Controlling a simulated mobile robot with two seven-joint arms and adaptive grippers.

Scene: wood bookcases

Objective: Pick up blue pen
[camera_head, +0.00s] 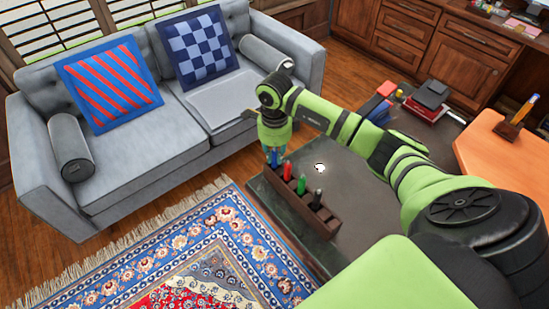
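A dark wooden pen rack (318,222) stands along the left edge of a dark low table. A blue pen (274,160) is upright at its far end. A red pen (287,170), a green pen (301,185) and a black pen (317,198) stand in the same row. My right gripper (274,149) points down directly over the blue pen, at or very near its top. The wrist hides most of the fingers, so I cannot see whether they touch or hold it. My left gripper is not in view.
The dark table (350,185) is mostly bare, with a small white item (320,168) near the rack. Books (428,103) lie toward its far end. A grey sofa (135,165) is at the left, and an orange desk (500,155) is at the right.

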